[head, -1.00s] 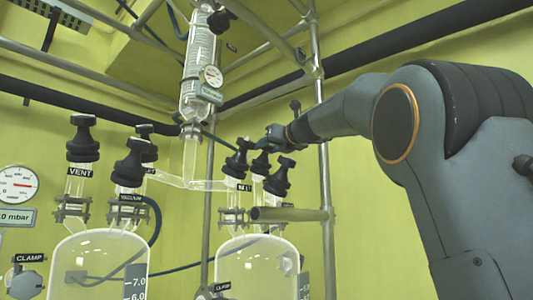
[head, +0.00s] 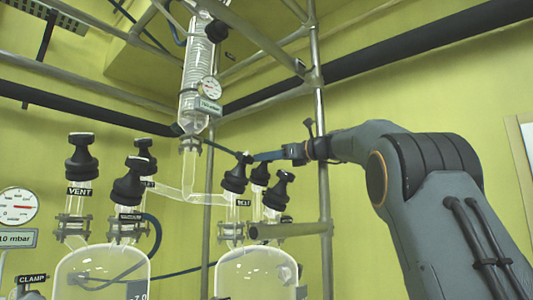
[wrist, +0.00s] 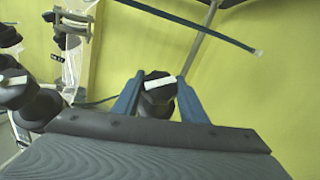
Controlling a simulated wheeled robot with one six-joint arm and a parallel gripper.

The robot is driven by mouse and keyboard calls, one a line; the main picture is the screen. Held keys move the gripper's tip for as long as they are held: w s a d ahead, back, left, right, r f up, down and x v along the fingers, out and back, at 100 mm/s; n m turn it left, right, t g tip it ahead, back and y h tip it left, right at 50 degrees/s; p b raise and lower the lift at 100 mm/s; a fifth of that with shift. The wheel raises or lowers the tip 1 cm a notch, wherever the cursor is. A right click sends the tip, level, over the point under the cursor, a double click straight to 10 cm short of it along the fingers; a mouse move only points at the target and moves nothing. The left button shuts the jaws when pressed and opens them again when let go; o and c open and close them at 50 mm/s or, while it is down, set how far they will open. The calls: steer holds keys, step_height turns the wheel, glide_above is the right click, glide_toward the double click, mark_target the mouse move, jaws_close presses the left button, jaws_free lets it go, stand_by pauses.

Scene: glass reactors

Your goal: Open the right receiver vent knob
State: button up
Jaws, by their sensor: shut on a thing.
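The right glass receiver (head: 257,275) has several black knobs on its top necks: a front-left knob (head: 234,180), one behind it (head: 261,173) and one at the right (head: 279,190). My gripper (head: 249,158) reaches in from the right, its blue fingers at the tops of the left two. In the wrist view its fingers (wrist: 160,78) are shut on a black knob (wrist: 157,103) with a white bar on top, one finger on each side. The head view does not clearly show which knob is held, and I cannot read a vent label on this receiver.
A left receiver (head: 100,270) with similar knobs, one labelled VENT (head: 80,160), stands to the left. A glass condenser column (head: 195,85) rises behind. A metal upright (head: 323,150) and a horizontal bar (head: 290,230) stand close to my arm.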

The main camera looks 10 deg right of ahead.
stand_by(0.4)
steer(key=o, duration=1.1)
steer(key=shift+c, duration=0.2)
steer(key=shift+r, duration=0.1)
step_height(320, 180, up, 10)
steer(key=p, duration=0.5)
